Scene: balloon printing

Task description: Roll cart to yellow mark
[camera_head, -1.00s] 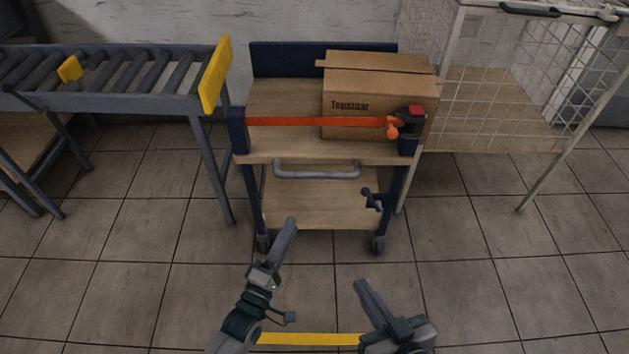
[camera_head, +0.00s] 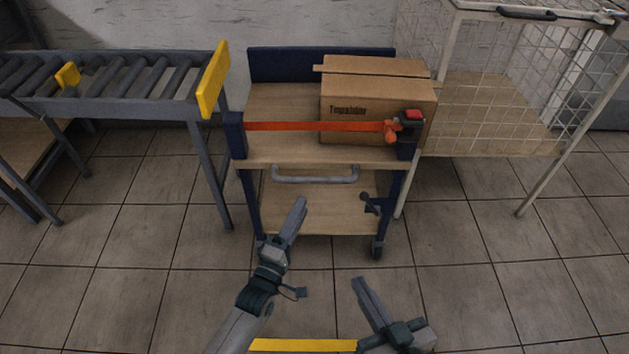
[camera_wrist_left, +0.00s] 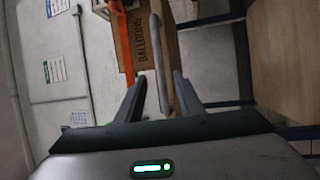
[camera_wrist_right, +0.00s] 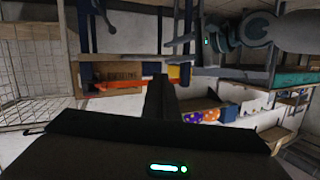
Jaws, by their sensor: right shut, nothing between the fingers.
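The cart (camera_head: 275,155) has wooden shelves, navy posts and a grey handle bar (camera_head: 315,180) on its front. A cardboard box (camera_head: 375,105) sits on its top shelf behind an orange strap (camera_head: 310,126). The yellow mark (camera_head: 305,345) is a strip on the floor at the bottom of the head view, nearer me than the cart. My left gripper (camera_head: 300,205) is open just short of the handle; in the left wrist view the handle bar (camera_wrist_left: 161,60) shows between and beyond its fingers (camera_wrist_left: 160,80). My right gripper (camera_head: 358,284) is shut and empty, lower and right of the left.
A roller conveyor (camera_head: 120,105) with a yellow end plate stands left of the cart. A wire cage (camera_head: 490,105) stands close on its right. A small dark lever (camera_head: 371,203) sits at the cart's lower right. Tiled floor (camera_head: 470,290) between me and the cart is open.

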